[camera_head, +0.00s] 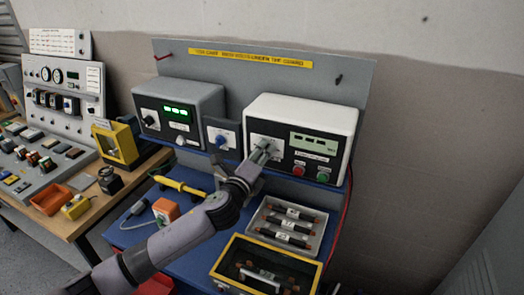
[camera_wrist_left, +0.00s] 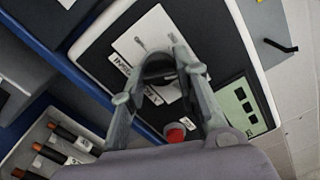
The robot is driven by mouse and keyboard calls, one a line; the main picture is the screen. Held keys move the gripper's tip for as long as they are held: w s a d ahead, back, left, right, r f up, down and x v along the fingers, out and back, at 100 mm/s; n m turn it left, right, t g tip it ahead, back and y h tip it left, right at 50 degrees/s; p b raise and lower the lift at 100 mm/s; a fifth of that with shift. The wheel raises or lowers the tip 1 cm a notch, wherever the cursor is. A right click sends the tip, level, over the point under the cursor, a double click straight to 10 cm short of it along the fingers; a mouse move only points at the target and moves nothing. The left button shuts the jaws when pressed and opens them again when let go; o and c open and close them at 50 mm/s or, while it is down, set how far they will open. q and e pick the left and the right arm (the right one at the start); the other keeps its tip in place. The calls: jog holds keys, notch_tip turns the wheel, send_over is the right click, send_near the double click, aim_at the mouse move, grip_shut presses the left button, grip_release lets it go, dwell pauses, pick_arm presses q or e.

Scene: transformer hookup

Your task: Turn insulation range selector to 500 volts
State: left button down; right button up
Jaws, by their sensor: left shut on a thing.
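The white tester box (camera_head: 302,112) with a black front stands at the right of the blue bench. It has a pale display (camera_head: 314,143), a red button (camera_head: 299,170) and a green button. My left gripper (camera_head: 262,153) is at the light label plate on the left of its front. In the left wrist view the gripper (camera_wrist_left: 160,66) is shut on the dark selector knob (camera_wrist_left: 159,69) on that plate (camera_wrist_left: 135,43). The fingers hide much of the knob and its scale, so I cannot tell its setting. My right gripper is not in view.
A grey box (camera_head: 186,97) with a green display and a blue-knob unit (camera_head: 222,137) stand to the left. Below are a fuse tray (camera_head: 262,232), a yellow-rimmed case (camera_head: 232,243) and a yellow probe (camera_head: 180,186). A red cable runs down the right side.

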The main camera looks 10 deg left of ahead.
pick_arm(q)
jog(key=shift+m, duration=0.6)
jog(key=c, duration=1.2)
grip_release()
jog(key=s, duration=0.4)
jog(key=s+a, duration=0.1)
jog(key=s, duration=0.3)
jog(key=s+a, duration=0.1)
jog(key=s, duration=0.2)
jog(key=shift+s+a, duration=0.15)
jog(key=shift+s, duration=0.25)
